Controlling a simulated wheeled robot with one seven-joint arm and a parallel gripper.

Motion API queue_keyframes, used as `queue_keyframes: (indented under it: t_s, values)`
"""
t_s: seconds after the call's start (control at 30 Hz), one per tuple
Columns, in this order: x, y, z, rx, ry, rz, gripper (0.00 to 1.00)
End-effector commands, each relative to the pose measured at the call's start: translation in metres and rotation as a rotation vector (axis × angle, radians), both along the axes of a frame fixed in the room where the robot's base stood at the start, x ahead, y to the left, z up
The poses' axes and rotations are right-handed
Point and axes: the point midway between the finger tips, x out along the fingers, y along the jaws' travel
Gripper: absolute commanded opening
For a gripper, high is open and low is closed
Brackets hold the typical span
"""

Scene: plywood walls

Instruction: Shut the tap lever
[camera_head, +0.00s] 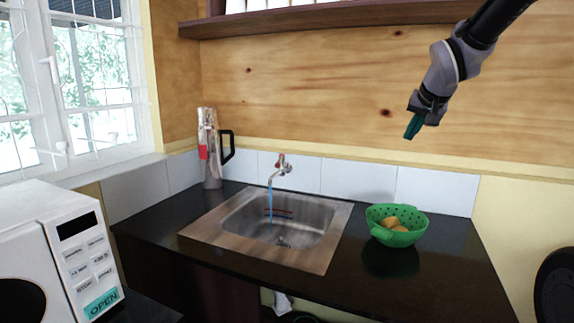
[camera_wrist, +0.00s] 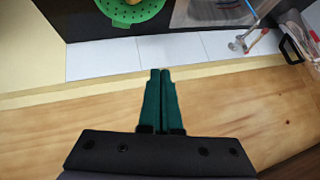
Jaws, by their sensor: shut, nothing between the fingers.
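The tap (camera_head: 280,170) is mounted on the white tiles above the sink, with a red lever on top. A blue stream of water (camera_head: 270,205) runs from its spout into the metal sink (camera_head: 325,250). In the wrist view the tap (camera_wrist: 240,44) and its reddish lever (camera_wrist: 259,38) show at the upper right. My gripper (camera_head: 409,137) is up and to the right of the tap, in front of the plywood wall and well apart from the tap. In the wrist view my gripper's green fingers (camera_wrist: 160,72) are together and empty.
A green colander (camera_head: 381,232) with brownish round items stands right of the sink on the black counter. A metal jug (camera_head: 209,155) with a black handle stands left of the tap. A white microwave (camera_head: 85,250) is at lower left. A wooden shelf (camera_head: 320,17) runs above.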

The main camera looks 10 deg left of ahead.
Motion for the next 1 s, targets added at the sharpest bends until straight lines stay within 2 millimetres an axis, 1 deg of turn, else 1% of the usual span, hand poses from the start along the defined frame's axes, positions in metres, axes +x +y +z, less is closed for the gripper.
queue_keyframes:
  t_s: [0.03, 0.1, 0.17, 0.2, 0.27, 0.3, 0.37, 0.4, 0.5, 0.6, 0.7, 0.8, 0.9, 1.0]
  values:
    - [0.02, 0.016, -0.016, 0.022, 0.001, 0.024, 0.0]
    - [0.046, 0.039, -0.032, 0.066, -0.013, 0.053, 0.0]
    - [0.066, 0.061, -0.047, 0.112, -0.024, 0.079, 0.0]
    - [0.078, 0.075, -0.057, 0.147, -0.029, 0.095, 0.0]
    - [0.095, 0.098, -0.072, 0.206, -0.037, 0.119, 0.0]
    - [0.105, 0.113, -0.082, 0.251, -0.041, 0.133, 0.0]
    - [0.119, 0.135, -0.095, 0.322, -0.047, 0.151, 0.0]
    - [0.127, 0.15, -0.105, 0.374, -0.05, 0.161, 0.0]
    - [0.145, 0.185, -0.125, 0.514, -0.054, 0.179, 0.0]
    - [0.161, 0.217, -0.141, 0.668, -0.059, 0.184, 0.0]
    - [0.173, 0.242, -0.153, 0.818, -0.063, 0.179, 0.0]
    - [0.183, 0.257, -0.159, 0.946, -0.068, 0.165, 0.0]
    - [0.19, 0.265, -0.163, 1.034, -0.074, 0.152, 0.0]
    - [0.193, 0.269, -0.164, 1.082, -0.078, 0.145, 0.0]
